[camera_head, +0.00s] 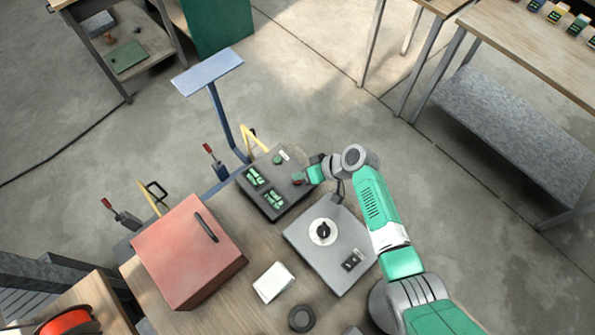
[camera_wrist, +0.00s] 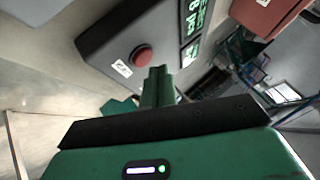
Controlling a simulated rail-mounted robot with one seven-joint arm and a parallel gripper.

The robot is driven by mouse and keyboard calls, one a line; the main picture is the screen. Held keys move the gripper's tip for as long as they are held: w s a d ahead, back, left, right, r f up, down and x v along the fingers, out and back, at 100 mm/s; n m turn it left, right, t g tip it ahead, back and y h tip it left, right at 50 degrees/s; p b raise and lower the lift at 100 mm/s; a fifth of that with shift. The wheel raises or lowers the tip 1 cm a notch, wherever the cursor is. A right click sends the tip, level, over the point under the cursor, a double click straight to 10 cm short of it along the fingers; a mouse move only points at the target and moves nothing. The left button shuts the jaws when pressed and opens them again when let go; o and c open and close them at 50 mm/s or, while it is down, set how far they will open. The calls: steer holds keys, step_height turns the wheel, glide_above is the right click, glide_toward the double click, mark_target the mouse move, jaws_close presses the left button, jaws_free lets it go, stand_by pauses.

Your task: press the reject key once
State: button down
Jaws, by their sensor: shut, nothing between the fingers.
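A dark control box (camera_head: 262,206) with green lit displays stands on the bench. It has a green round key (camera_head: 277,159) near its far edge and a red key (camera_head: 297,176) near its right edge. The wrist view shows the red round key (camera_wrist: 142,57) with a small white label (camera_wrist: 122,68) beside it; the label's text is too small to read. My gripper (camera_head: 306,176) is at the box's right edge, close to the red key. Its green fingers (camera_wrist: 158,74) are together and empty, just beside the red key in the wrist view. I cannot tell whether they touch the box.
A grey box with a round dial (camera_head: 322,232) stands just right of the control box. A red box (camera_head: 186,252) stands at the left. A white block (camera_head: 273,282) and a dark ring (camera_head: 301,318) lie in front. A blue post (camera_head: 224,122) rises behind.

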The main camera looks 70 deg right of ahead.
mark_target(301, 181)
step_height(301, 181, up, 5)
steer(key=p, duration=0.4)
steer(key=shift+r, duration=0.1)
stand_by(0.8)
